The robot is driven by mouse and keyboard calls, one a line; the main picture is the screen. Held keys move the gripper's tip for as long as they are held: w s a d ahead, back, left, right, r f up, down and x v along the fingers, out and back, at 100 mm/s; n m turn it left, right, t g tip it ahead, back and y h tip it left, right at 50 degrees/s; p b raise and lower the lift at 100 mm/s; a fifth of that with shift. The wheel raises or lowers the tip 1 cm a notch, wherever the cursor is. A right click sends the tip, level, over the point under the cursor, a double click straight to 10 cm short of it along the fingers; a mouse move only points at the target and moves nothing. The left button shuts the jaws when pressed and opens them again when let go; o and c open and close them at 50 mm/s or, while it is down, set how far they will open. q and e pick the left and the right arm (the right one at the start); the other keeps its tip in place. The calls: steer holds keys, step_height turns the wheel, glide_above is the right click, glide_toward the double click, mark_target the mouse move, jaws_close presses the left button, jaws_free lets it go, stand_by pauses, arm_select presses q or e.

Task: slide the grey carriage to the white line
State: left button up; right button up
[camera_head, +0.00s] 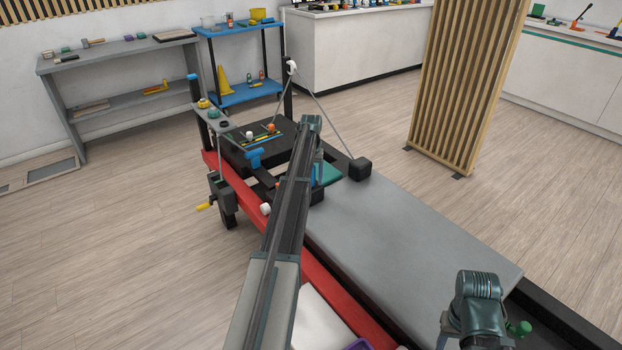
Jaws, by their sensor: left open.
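The grey carriage (420,235) is a broad flat pad lying between the long rails of a low frame. It fills the middle and right of the view. My left arm reaches forward over the red rail (335,290), along the carriage's left side. My left gripper (316,180) is near the carriage's far left end, mostly hidden behind my arm. I cannot tell whether it touches anything. My right arm shows at the lower right above the carriage's near end, but its gripper is not visible. I cannot make out the white line.
A black block (360,169) stands at the carriage's far end, with a cord running up to a post. A yellow-handled crank (206,206) sticks out left of the frame. A slatted screen (465,85) stands behind right. Floor is clear on the left.

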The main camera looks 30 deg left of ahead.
arm_select(q)
steer(key=shift+r, duration=0.1)
step_height(320, 180, up, 14)
steer(key=p, duration=1.4)
steer(key=shift+f, duration=0.2)
steer(key=s+d+m, duration=0.1)
steer(key=s+d, duration=0.2)
steer(key=d, duration=0.7)
steer(key=s+d+m, duration=0.2)
steer(key=s+d, duration=0.2)
steer(key=d, duration=0.5)
steer(key=s+d+m, duration=0.1)
steer(key=s+d, duration=0.2)
steer(key=d, duration=0.7)
steer(key=s+d+m, duration=0.2)
steer(key=s+d, duration=0.8)
steer(key=s, duration=0.2)
steer(key=s+d+m+y, duration=0.1)
steer(key=s+d+m, duration=0.2)
steer(key=s+d, duration=0.6)
steer(key=s, duration=0.3)
steer(key=shift+s+d+r, duration=0.25)
steer(key=shift+d+r, duration=0.05)
steer(key=shift+d, duration=0.05)
